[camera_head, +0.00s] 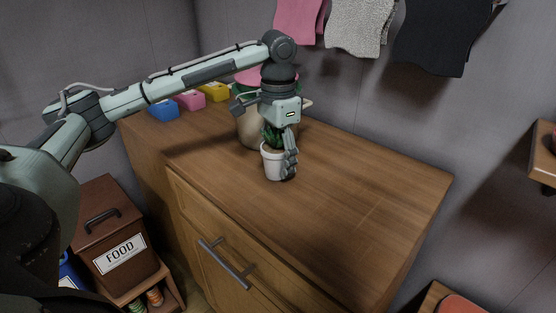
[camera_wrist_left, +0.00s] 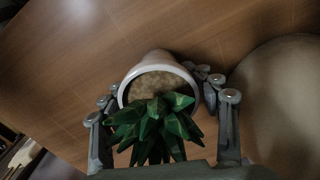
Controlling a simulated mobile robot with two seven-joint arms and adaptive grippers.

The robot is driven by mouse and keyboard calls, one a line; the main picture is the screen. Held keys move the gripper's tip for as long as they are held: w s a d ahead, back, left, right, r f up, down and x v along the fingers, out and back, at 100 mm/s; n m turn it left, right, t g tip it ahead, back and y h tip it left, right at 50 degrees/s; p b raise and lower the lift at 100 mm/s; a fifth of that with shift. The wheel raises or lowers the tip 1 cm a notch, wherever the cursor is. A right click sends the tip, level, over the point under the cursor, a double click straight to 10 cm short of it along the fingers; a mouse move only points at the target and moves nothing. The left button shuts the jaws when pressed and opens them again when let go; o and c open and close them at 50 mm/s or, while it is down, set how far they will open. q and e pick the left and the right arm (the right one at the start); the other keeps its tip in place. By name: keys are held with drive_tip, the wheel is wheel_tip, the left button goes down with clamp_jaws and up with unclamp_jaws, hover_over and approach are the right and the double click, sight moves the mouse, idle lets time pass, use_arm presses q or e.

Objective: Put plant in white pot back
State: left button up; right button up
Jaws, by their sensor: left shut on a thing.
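The plant in the white pot (camera_head: 272,161) is a small green succulent in a white pot, upright at the wooden cabinet top. My left gripper (camera_head: 290,160) comes down from above and is shut on the pot. In the left wrist view the white pot (camera_wrist_left: 153,66) and its green leaves (camera_wrist_left: 155,128) sit between the fingers of my left gripper (camera_wrist_left: 160,95). I cannot tell whether the pot's base touches the wood. My right gripper is not in view.
A large beige pot (camera_head: 250,130) stands just behind, close to the gripper. The cabinet top (camera_head: 360,190) is clear to the right. Cloths (camera_head: 360,25) hang on the wall above.

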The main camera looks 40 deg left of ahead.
use_arm(q)
drive_tip(key=shift+f, duration=0.15)
drive_tip(key=o, duration=1.6)
